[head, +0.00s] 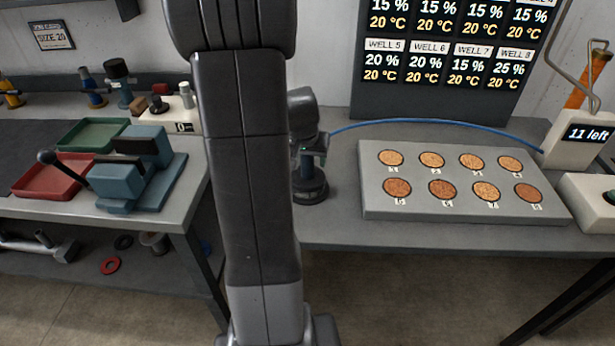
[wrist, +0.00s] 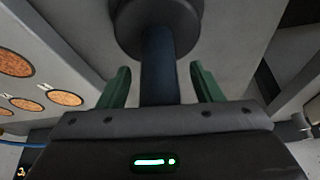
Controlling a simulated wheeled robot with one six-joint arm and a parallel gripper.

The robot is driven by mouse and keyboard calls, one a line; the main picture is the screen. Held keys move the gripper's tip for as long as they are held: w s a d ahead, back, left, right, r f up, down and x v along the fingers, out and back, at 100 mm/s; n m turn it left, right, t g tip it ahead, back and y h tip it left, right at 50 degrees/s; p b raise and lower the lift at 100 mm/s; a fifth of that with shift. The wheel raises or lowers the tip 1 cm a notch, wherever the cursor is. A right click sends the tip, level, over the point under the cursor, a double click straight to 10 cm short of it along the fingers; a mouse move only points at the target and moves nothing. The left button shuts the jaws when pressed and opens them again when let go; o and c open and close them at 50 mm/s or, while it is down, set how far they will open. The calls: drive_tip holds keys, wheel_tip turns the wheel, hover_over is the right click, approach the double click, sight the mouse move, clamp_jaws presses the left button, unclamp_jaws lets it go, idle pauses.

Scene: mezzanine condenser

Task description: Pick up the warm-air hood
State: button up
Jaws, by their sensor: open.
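A dark, round-flanged piece with a dark blue stem, which I take to be the warm-air hood (head: 311,190), stands on the grey bench just right of my arm. In the wrist view the hood (wrist: 157,22) shows its round flange at the top, with its stem running down between my fingers. My gripper (wrist: 160,72) is open, with one green finger on each side of the stem and a visible gap to both. In the head view my gripper (head: 313,150) is at the hood's upper part and hides much of it.
A grey block with several grain-filled wells (head: 460,205) lies to the right. A blue hose (head: 430,122) runs behind it. A dispenser reading "11 left" (head: 588,133) stands far right. The left bench holds a red tray (head: 50,180), a green tray (head: 90,133) and a blue-grey fixture (head: 135,175).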

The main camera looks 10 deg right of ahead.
clamp_jaws()
